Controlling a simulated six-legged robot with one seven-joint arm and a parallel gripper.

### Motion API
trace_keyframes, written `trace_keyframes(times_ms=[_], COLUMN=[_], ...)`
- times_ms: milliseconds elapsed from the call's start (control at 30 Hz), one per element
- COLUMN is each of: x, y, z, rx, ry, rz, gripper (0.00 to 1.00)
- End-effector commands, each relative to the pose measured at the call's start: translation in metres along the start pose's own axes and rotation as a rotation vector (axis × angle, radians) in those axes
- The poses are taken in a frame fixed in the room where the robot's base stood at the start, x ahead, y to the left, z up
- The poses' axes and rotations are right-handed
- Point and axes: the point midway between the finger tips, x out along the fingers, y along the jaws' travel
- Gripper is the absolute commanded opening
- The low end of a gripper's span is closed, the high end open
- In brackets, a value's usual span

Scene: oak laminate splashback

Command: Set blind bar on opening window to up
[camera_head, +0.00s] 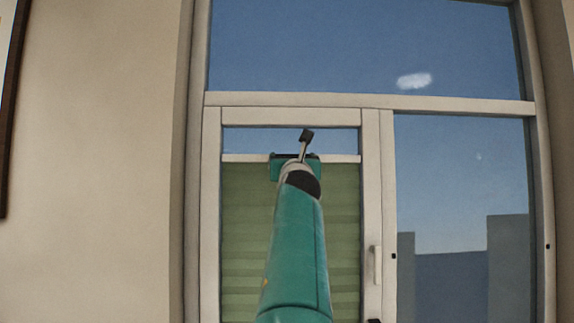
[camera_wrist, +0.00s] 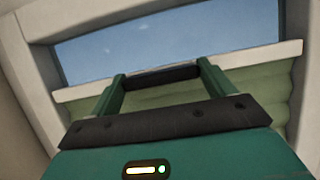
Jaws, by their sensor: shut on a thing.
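The blind bar (camera_head: 242,158) is a pale horizontal rail across the opening window, a little below the top of its frame. The green pleated blind (camera_head: 243,215) hangs below it, and a strip of sky shows above it. My gripper (camera_head: 295,158) is at the middle of the bar and shut on it; my arm hides part of the bar and blind. In the wrist view, my gripper (camera_wrist: 162,77) spans the middle of the bar (camera_wrist: 262,57), which looks tilted there.
The opening window's frame (camera_head: 212,220) surrounds the blind. A white window handle (camera_head: 377,265) is on its right side. A fixed pane (camera_head: 460,190) is to the right and another (camera_head: 310,45) above. A plain wall (camera_head: 110,150) is at left.

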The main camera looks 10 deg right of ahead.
Motion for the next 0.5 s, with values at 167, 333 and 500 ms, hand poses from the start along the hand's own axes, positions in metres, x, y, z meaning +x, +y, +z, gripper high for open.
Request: trace_keyframes(times_ms=[167,333,500], x=[0.0013,0.0015,0.0015], y=[-0.0091,-0.0104,-0.0101], z=[0.0031,0.0033,0.0033], rx=[-0.008,-0.008,-0.007], ry=[-0.002,-0.002,-0.002], rz=[-0.006,-0.005,-0.004], gripper=[0.41,0.41,0.99])
